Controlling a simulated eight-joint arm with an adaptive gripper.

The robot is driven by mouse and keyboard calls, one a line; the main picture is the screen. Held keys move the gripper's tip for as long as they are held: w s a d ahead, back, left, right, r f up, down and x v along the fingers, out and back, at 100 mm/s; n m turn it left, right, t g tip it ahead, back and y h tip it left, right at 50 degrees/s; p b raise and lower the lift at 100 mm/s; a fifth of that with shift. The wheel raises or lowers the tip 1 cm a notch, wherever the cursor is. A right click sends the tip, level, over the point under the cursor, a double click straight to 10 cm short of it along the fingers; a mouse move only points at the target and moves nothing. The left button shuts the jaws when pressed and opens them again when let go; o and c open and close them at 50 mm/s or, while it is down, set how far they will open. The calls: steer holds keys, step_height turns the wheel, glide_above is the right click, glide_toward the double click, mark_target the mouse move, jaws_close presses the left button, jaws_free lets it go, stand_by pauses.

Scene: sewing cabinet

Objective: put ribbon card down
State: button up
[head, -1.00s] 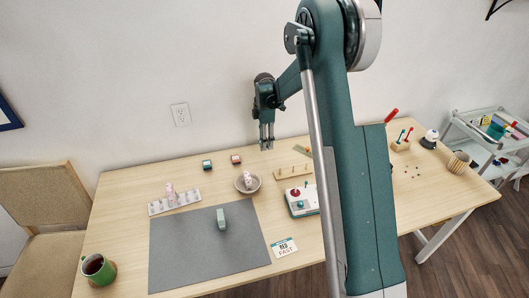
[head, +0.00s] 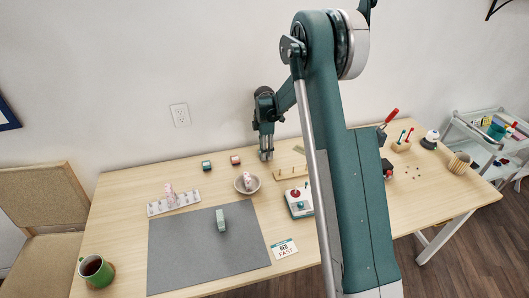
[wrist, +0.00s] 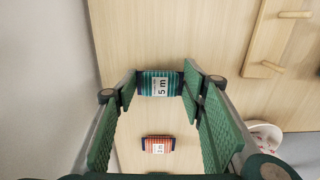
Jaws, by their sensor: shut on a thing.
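The ribbon card (wrist: 160,84), striped teal and marked "5 m", sits between the fingertips of my gripper (wrist: 160,86) in the wrist view. My gripper is shut on it, with a finger at each side. In the head view my gripper (head: 266,157) is over the back of the table, left of the peg rack; the held card is too small to make out there. Whether the card touches the tabletop I cannot tell. A red striped card (wrist: 158,145) lies apart on the table; it also shows in the head view (head: 235,160).
A teal card (head: 207,165) lies left of the red one. The peg rack (head: 291,173) is to the right and a bowl (head: 247,185) is in front. A grey mat (head: 185,250) covers the front left. Bare wood surrounds the gripper's spot.

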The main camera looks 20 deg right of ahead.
steer(key=shift+f, duration=0.35)
steer(key=o, duration=0.7)
steer(key=shift+r, duration=0.2)
step_height(320, 180, up, 12)
steer(key=shift+r+p, duration=0.1)
steer(key=shift+p, duration=0.85)
